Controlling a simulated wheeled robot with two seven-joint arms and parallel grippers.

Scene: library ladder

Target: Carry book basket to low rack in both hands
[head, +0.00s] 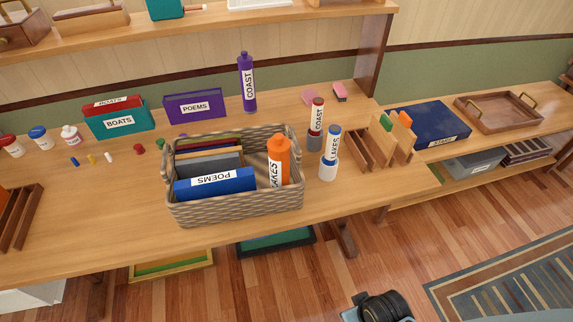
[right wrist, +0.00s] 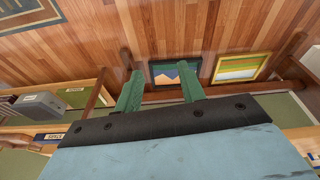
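The book basket (head: 238,208), a grey-brown wicker box, stands upright on the wooden table. It holds several books, one blue and labelled POEMS (head: 215,184), and an orange bottle (head: 279,160). No gripper touches it. My right gripper (right wrist: 161,78) shows only in the right wrist view, its two green fingers apart with nothing between them, pointing at the floor and the table's underside. My left gripper is in neither view. A lower bench with an under-shelf (head: 435,194) stands at the right; I cannot tell whether it is the low rack.
Red-capped and blue-capped tubes (head: 329,168) stand close to the basket's right. A wooden divider rack (head: 380,143) is further right. A blue box (head: 428,124) and a wooden tray (head: 498,112) sit on the lower bench. The floor (head: 290,285) in front is open, with a striped rug (head: 510,280).

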